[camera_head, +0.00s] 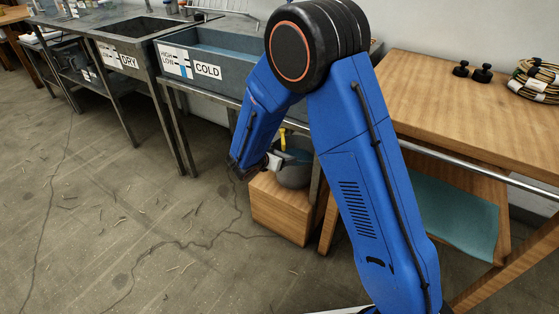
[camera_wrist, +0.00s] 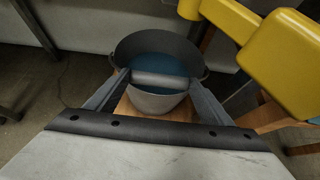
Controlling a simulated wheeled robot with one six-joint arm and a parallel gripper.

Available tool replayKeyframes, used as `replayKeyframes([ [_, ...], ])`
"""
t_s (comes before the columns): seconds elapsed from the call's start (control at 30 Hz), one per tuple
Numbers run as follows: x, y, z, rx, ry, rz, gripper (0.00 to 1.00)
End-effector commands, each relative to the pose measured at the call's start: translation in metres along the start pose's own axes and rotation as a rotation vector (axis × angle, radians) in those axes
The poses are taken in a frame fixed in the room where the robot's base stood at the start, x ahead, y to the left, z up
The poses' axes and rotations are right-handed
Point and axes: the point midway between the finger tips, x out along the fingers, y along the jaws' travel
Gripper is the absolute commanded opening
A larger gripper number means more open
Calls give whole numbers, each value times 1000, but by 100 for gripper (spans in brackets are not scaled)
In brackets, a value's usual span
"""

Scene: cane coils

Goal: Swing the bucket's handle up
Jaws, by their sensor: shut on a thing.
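The grey bucket (camera_head: 293,174) stands on a wooden block (camera_head: 278,208) below the sinks, partly hidden by my arm in the head view. In the wrist view I look down into the bucket (camera_wrist: 158,103), which is blue inside. The handle's pale grey cylindrical grip (camera_wrist: 160,79) lies across the view of the bucket's mouth. My gripper (camera_wrist: 157,82) has one finger at each end of this grip and is shut on it. The handle's exact tilt cannot be told. In the head view the gripper (camera_head: 271,162) is small, beside the bucket.
A yellow part (camera_wrist: 285,45) is close at the right of the wrist view. The sink marked COLD (camera_head: 215,80) is behind my arm. A wooden table (camera_head: 470,110) with coiled cane (camera_head: 537,80) stands at the right. The floor at the left (camera_head: 130,210) is mostly clear.

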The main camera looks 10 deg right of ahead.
Motion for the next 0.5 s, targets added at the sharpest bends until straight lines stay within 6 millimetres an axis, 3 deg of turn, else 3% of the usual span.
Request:
replayKeyframes([
  [0.2, 0, 1, 2, 2, -5, 1, 34],
  [0.23, -1, 1, 2, 2, -5, 2, 79],
  [0.3, -1, 1, 2, 2, -5, 2, 94],
  [0.5, 0, 1, 2, 2, -3, 1, 94],
])
